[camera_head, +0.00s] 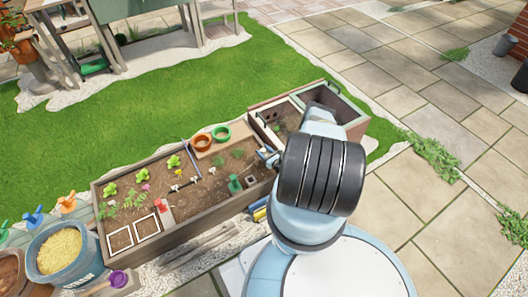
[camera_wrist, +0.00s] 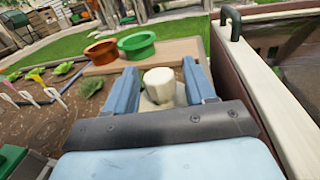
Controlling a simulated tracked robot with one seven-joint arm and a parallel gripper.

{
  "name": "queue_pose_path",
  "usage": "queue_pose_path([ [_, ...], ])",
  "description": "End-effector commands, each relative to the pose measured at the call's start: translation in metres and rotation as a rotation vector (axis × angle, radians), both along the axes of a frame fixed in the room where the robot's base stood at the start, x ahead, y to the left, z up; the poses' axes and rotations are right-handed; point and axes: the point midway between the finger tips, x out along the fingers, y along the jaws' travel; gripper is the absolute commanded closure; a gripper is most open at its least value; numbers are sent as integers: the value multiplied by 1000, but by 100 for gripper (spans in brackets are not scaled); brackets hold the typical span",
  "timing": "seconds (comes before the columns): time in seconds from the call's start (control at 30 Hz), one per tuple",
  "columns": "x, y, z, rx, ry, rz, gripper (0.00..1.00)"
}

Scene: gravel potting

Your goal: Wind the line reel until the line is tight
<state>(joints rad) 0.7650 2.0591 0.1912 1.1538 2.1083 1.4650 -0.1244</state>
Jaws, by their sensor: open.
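My gripper (camera_wrist: 160,84) is open in the wrist view, with one blue finger on each side of a pale cream knob-like piece (camera_wrist: 159,88). Whether the fingers touch it, I cannot tell. In the head view my gripper (camera_head: 267,157) is at the right part of the soil bed, beside the wooden box wall. I cannot make out the line reel for certain; the cream piece may be part of it. No line can be told as tight or slack. My arm hides part of the bed's right end in the head view.
An orange ring pot (camera_head: 202,142) and a green ring pot (camera_head: 221,133) stand on a board behind my gripper. A box wall with a dark handle (camera_wrist: 232,22) rises close on the right. Seedlings (camera_head: 173,162) and small markers fill the bed (camera_head: 150,238) to the left.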

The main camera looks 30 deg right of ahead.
Motion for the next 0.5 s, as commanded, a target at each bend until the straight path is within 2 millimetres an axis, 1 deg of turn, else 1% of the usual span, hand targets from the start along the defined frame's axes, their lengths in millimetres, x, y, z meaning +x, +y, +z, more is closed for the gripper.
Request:
queue_pose_path([
  [0.2,0,0,0,0,0,0,46],
  [0.5,0,0,0,-1,0,0,74],
])
